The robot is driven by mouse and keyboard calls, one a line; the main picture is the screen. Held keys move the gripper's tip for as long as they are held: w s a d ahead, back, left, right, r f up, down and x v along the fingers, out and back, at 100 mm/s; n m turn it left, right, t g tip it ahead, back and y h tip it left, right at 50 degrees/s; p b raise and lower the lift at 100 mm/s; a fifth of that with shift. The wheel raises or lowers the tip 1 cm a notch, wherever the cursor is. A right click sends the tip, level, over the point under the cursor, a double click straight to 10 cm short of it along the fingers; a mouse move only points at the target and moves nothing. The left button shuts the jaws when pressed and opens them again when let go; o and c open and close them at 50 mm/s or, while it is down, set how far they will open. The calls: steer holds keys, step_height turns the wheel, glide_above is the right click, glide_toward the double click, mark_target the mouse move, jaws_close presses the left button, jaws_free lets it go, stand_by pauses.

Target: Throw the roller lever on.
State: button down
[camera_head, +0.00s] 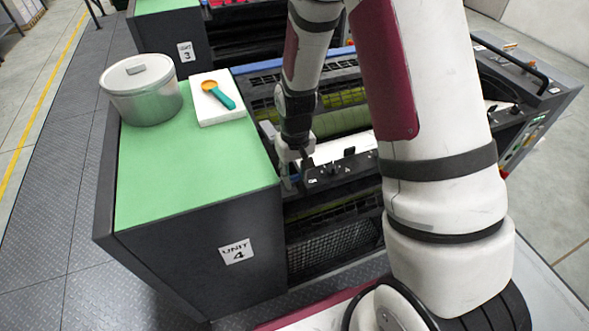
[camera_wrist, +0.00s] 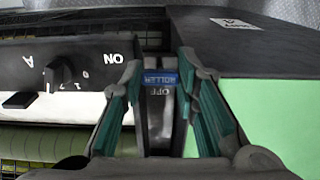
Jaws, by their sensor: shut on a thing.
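My gripper (camera_head: 291,170) is low over the left end of the dark control strip (camera_head: 340,168) on unit 4, beside the green-topped cabinet. In the wrist view my gripper (camera_wrist: 160,72) has its teal-padded fingers around the roller lever (camera_wrist: 161,115), of which only a narrow part shows between them. A blue ROLLER label (camera_wrist: 160,78) and an OFF mark lie between the fingers. An ON mark is to their left on the strip. The fingers hide much of the lever, so I cannot tell its exact angle. In the head view the gripper hides the lever.
A black rotary knob (camera_wrist: 58,70) is left of the fingers in the wrist view. The green cabinet top (camera_head: 190,170) carries a lidded metal pot (camera_head: 142,92) and a white block (camera_head: 217,110) with an orange and teal scoop. Green rollers (camera_head: 345,118) lie behind the strip.

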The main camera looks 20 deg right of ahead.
steer(key=shift+s+f, duration=0.25)
steer(key=shift+s, duration=0.2)
steer(key=shift+s+f, duration=0.2)
steer(key=shift+s, duration=0.25)
steer(key=c, duration=1.2)
jaws_free()
steer(key=shift+c, duration=0.2)
steer(key=shift+w, duration=0.1)
steer(key=shift+w+r, duration=0.1)
steer(key=shift+w+r, duration=0.1)
steer(key=shift+r, duration=0.4)
step_height(320, 180, up, 7)
steer(key=shift+s, duration=0.2)
